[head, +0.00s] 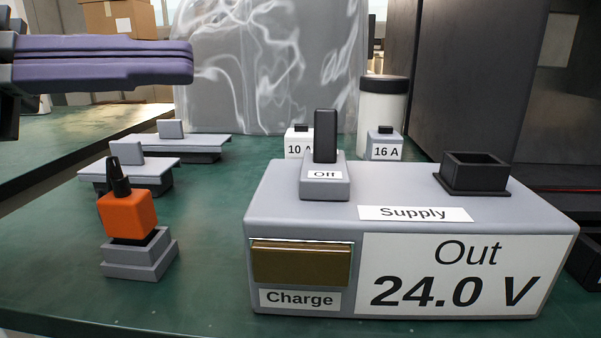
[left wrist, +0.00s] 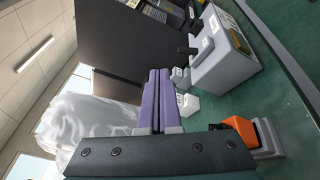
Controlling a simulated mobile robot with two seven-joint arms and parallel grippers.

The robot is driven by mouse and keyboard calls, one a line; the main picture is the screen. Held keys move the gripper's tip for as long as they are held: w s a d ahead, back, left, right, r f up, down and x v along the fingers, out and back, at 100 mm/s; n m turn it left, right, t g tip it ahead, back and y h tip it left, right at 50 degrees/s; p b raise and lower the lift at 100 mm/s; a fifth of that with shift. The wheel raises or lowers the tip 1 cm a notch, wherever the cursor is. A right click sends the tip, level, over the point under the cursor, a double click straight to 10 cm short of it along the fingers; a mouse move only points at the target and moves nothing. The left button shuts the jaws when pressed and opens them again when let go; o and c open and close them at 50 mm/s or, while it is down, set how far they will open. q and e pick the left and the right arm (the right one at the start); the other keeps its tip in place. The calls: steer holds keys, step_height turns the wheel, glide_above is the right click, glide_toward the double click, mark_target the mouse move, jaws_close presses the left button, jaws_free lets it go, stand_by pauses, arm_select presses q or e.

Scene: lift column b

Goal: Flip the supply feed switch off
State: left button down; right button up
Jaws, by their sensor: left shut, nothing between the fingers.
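The grey supply box (head: 300,200) stands on the green table, with labels "Supply", "Out 24.0 V" and "Charge". On its top left is the switch: a black lever (head: 325,135) standing about upright on a grey base (head: 325,187) marked "Off". The box (left wrist: 225,68) and the lever (left wrist: 189,50) also show in the left wrist view. My left gripper (head: 192,62) has purple fingers, shut and empty, raised at the upper left, apart from the switch and to its left. Its fingers also show in the left wrist view (left wrist: 159,72). My right gripper is in neither view.
An orange plug-like block (head: 127,213) sits on a grey stand at front left. Grey plates with upright tabs (head: 128,168) lie behind it. Small blocks marked "10 A" (head: 296,148) and "16 A" (head: 384,152) stand behind the box. A black socket (head: 475,180) is on its top right.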

mark_target(292, 168)
arm_select(q)
steer(key=f, duration=0.1)
steer(key=f+m, duration=0.1)
steer(key=f+m+g, duration=0.1)
steer(key=shift+a+f+y+b, duration=0.1)
steer(key=shift+a+y+b, duration=0.25)
steer(key=shift+y, duration=0.05)
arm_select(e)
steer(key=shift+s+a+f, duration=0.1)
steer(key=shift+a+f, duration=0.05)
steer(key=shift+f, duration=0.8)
arm_select(q)
steer(key=shift+d, duration=0.2)
steer(key=x, duration=0.9)
steer(key=shift+d+p, duration=0.3)
steer(key=shift+d, duration=0.1)
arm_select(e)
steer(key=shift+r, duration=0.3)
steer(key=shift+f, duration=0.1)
arm_select(q)
steer(key=shift+b, duration=0.35)
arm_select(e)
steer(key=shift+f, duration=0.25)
